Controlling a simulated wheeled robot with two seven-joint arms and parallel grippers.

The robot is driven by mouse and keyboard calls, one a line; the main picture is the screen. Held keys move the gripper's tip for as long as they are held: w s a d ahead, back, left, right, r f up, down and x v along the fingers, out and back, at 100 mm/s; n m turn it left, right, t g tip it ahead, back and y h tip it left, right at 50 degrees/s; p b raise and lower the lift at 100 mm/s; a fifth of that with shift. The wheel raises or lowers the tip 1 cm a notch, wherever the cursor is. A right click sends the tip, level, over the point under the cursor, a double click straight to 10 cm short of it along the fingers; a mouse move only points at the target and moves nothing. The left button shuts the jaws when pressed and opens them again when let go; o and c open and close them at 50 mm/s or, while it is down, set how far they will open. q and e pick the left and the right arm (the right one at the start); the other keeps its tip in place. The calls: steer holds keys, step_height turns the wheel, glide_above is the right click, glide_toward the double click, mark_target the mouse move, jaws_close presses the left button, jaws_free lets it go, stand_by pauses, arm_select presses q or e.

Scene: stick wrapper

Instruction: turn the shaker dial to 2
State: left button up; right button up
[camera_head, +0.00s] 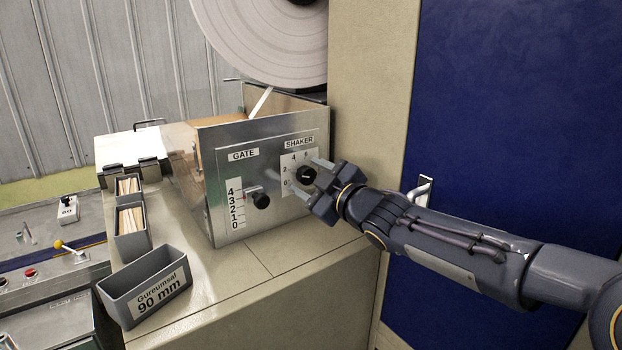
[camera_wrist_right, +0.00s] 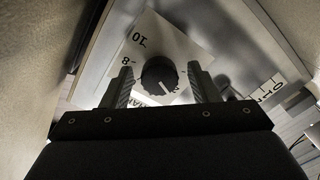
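The shaker dial (camera_head: 306,175) is a round black knob with a white pointer mark, on a white scale plate under the SHAKER label (camera_head: 299,143) of the metal panel. The dial also shows in the right wrist view (camera_wrist_right: 158,74), where its pointer line slants to the lower right. I cannot tell exactly which number it points at. My right gripper (camera_head: 312,179) is at the panel, open, with one finger on each side of the dial. In the wrist view, gaps show between the fingers (camera_wrist_right: 160,84) and the knob. My left gripper is not in view.
Left of the dial is the GATE slider knob (camera_head: 261,200) with its scale (camera_head: 235,207). A grey bin marked 90 mm (camera_head: 146,287) and smaller bins holding sticks (camera_head: 131,222) stand left on the counter. A large paper reel (camera_head: 262,40) hangs above. A blue door (camera_head: 510,130) is at right.

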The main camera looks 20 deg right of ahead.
mark_target(300, 158)
step_height(300, 158, up, 3)
steer(key=shift+r+p, duration=0.1)
steer(key=shift+p, duration=0.95)
steer(key=s+a+r+p, duration=0.4)
steer(key=s+r, duration=0.5)
steer(key=s, duration=0.4)
steer(key=shift+s+r, duration=0.2)
steer(key=shift+r, duration=0.2)
